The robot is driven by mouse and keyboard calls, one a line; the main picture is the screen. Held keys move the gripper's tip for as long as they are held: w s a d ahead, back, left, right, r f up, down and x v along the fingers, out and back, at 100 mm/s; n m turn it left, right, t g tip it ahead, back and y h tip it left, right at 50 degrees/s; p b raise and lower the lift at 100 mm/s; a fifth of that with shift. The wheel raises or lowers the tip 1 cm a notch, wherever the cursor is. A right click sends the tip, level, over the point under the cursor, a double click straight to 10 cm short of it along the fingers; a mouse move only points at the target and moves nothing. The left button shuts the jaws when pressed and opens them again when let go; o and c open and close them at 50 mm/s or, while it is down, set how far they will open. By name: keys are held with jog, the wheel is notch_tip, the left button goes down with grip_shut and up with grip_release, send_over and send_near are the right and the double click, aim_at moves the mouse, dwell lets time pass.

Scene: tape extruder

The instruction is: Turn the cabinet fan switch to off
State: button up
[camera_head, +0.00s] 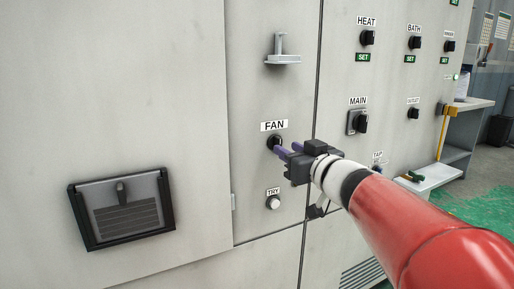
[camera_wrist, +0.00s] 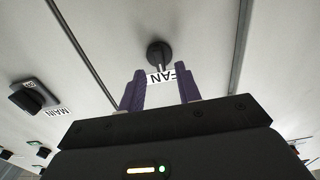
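The fan switch (camera_head: 274,141) is a black round knob on the grey cabinet, just under the white FAN label (camera_head: 274,126). In the wrist view the fan switch (camera_wrist: 159,53) appears beyond my fingertips, between their lines, with the label upside down. My gripper (camera_head: 279,149) has two purple fingers pointing at the cabinet, close to the knob. In the wrist view my gripper (camera_wrist: 161,88) shows its fingers spread apart with nothing between them. The fingertips look short of the knob; the exact gap is hard to tell in the head view.
A TRY button (camera_head: 273,202) sits below the fan switch. The MAIN switch (camera_head: 358,122) and HEAT knob (camera_head: 367,37) are on the panel to the right. A cabinet handle (camera_head: 282,50) sticks out above. A black vent (camera_head: 122,207) is at lower left.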

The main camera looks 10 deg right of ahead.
aim_at(280, 144)
jog(key=shift+x, duration=1.8)
jog(key=shift+c, duration=0.2)
grip_shut()
